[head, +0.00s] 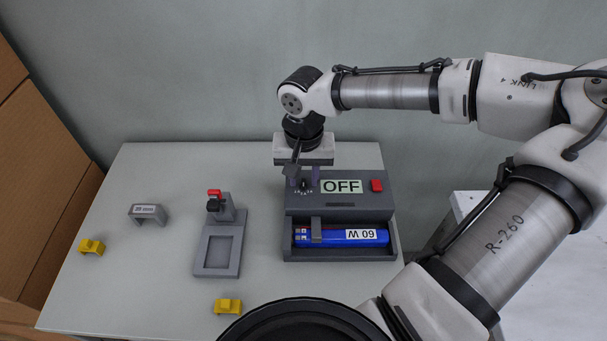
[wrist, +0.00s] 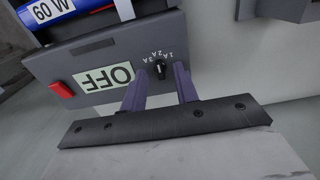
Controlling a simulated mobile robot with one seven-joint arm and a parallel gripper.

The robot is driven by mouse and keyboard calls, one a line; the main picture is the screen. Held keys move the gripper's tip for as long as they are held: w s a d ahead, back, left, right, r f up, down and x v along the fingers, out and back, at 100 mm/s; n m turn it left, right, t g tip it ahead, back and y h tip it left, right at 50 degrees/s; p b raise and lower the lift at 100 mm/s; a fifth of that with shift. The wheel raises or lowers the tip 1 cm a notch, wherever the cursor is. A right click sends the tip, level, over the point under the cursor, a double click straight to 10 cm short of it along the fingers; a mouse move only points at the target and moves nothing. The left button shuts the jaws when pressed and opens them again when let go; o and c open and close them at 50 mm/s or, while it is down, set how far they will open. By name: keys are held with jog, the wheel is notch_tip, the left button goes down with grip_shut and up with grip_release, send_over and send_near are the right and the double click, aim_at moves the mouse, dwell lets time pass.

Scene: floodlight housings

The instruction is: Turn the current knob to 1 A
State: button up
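The grey power unit (head: 340,207) stands at the back of the table with a display reading OFF (head: 341,186). Its current knob (wrist: 159,69) is small and dark with a white pointer mark; small labels in amps are printed beside it. The exact label the pointer faces is too small to tell. In the head view the knob (head: 304,186) shows below my gripper. My gripper (wrist: 160,82) is open, pointing down, with one finger on each side of the knob and a visible gap to it in the wrist view. Contact cannot be seen.
A red switch (head: 377,186) sits right of the display. A blue cylinder marked 60 W (head: 345,236) lies in the unit's front tray. A grey stand with a red-topped clamp (head: 218,250), a grey bracket (head: 148,213) and yellow pieces (head: 91,247) (head: 228,306) stand left.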

jog(key=shift+f, duration=0.25)
grip_shut()
dwell(0.3)
jog(key=m, duration=0.4)
jog(key=shift+m, duration=0.3)
jog(key=shift+m+p, duration=0.55)
jog(key=shift+m, duration=1.65)
